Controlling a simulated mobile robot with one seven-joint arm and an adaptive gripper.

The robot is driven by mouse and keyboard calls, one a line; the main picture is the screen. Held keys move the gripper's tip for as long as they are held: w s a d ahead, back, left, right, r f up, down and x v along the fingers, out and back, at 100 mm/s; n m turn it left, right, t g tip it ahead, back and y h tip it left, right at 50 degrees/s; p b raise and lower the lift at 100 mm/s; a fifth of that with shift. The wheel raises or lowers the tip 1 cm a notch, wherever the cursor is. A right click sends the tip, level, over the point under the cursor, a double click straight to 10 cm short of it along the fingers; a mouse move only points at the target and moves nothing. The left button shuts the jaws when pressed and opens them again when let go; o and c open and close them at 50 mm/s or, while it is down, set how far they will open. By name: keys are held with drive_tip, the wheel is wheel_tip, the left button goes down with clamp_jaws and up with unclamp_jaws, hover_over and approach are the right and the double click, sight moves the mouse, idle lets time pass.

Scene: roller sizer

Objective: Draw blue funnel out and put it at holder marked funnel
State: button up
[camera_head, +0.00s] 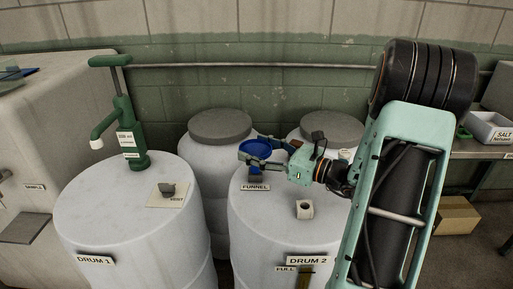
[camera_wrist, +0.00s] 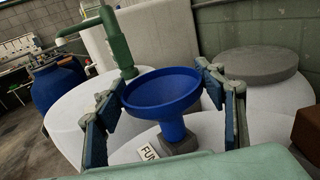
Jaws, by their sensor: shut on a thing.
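The blue funnel (camera_head: 256,148) is upright over the white drum marked DRUM 2 (camera_head: 285,225). My gripper (camera_head: 268,151) is shut on the funnel, with a finger on each side of its bowl. In the wrist view the funnel (camera_wrist: 165,88) sits between the fingers of my gripper (camera_wrist: 163,92). Its stem runs down to the grey holder (camera_wrist: 182,142), which stands behind the FUNNEL label (camera_head: 255,187). Whether the stem is seated in the holder or only above it, I cannot tell.
DRUM 1 (camera_head: 120,225) on the left carries a green pump (camera_head: 130,130) and a small dark piece on a card (camera_head: 168,190). A pale open fitting (camera_head: 304,209) stands on DRUM 2 near the holder. A grey-lidded drum (camera_head: 220,124) stands behind.

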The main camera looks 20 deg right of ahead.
drive_tip(key=shift+f, duration=0.15)
drive_tip(key=o, duration=1.3)
drive_tip(key=v, duration=1.2)
